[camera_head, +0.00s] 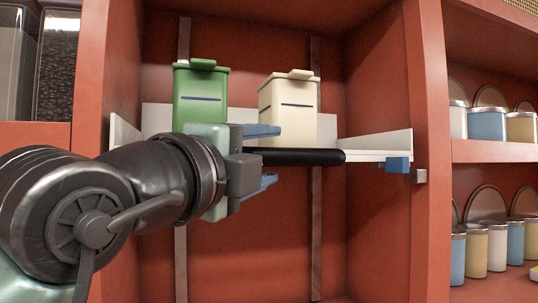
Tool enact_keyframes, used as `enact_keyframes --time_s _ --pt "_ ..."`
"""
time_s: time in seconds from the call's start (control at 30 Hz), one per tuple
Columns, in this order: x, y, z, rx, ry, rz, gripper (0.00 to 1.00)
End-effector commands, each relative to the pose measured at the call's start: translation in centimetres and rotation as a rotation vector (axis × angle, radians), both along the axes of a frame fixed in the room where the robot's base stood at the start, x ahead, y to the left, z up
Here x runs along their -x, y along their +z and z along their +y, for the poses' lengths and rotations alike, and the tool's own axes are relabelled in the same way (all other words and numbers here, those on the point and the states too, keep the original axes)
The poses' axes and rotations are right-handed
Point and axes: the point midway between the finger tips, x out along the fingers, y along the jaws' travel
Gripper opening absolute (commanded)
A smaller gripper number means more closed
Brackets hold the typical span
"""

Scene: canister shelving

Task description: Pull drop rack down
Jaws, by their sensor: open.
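The drop rack is a white shelf (372,156) with low side walls, set inside a red cabinet bay. A black handle bar (305,157) runs along its front, its left part hidden behind my gripper. A green canister (200,97) and a cream canister (290,105) stand upright on the rack. My gripper (264,158) is open at the bar, one blue finger above its level and one below. I cannot tell whether the fingers touch the bar.
Two vertical metal rails (316,225) run down the bay's back wall. The space below the rack is clear. A blue block (398,164) sits at the rack's right end, near the red side post (428,230). Lidded jars (486,124) fill shelves on the right.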

Motion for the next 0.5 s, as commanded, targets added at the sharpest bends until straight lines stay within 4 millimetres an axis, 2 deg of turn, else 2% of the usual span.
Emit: enact_keyframes --time_s 0.03,0.07,0.37,0.5 --pt "-0.01 -0.01 -0.01 0.0 0.0 0.0 0.61" --pt "-0.01 -0.01 -0.01 0.0 0.0 0.0 0.55" --pt "-0.01 -0.02 -0.06 0.0 -0.001 0.0 0.01" --pt "0.0 -0.02 -0.07 -0.001 -0.001 0.001 0.0"
